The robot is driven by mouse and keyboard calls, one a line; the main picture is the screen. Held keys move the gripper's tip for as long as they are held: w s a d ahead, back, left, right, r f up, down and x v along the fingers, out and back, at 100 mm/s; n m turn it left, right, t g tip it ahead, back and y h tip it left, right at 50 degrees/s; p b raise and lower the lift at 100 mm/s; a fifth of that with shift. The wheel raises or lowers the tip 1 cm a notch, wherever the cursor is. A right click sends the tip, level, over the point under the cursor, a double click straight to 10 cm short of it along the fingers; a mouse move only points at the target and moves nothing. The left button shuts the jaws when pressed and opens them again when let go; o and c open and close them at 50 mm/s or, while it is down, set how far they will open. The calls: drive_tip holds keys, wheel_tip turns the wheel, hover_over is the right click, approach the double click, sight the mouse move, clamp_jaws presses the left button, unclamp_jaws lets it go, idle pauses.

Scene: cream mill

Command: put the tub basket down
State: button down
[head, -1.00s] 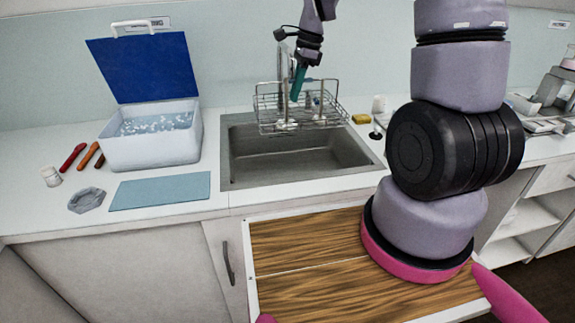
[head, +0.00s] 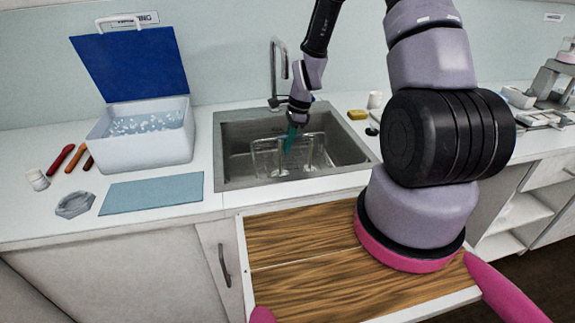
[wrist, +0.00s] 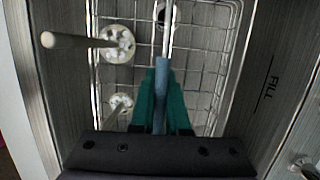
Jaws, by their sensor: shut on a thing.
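The tub basket, a wire mesh basket (head: 268,163), is down inside the steel sink (head: 231,167) in the head view. My gripper (head: 291,138), with teal fingers, is above the middle of the basket. In the wrist view my gripper (wrist: 161,72) is shut on the basket's upright handle. The wire mesh (wrist: 205,75) spreads below the fingers, between the sink walls. White perforated discs with rods (wrist: 117,44) stand in the basket. I cannot tell whether the basket touches the sink floor.
A white tub (head: 140,150) with a raised blue lid (head: 138,66) stands left of the sink. A blue mat (head: 152,194) lies before it. The faucet (head: 275,75) rises behind the sink. A yellow sponge (head: 357,114) is at the sink's right. The sink wall bears a "FILL" mark (wrist: 266,84).

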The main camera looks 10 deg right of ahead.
sight(289, 161)
drive_tip(key=x, duration=0.2)
drive_tip(key=d+x, duration=0.1)
drive_tip(key=x, duration=0.2)
drive_tip(key=d+x, duration=0.1)
drive_tip(key=x, duration=0.2)
drive_tip(key=shift+a+f, duration=0.1)
drive_tip(key=shift+f, duration=0.1)
drive_tip(key=c, duration=0.9)
unclamp_jaws()
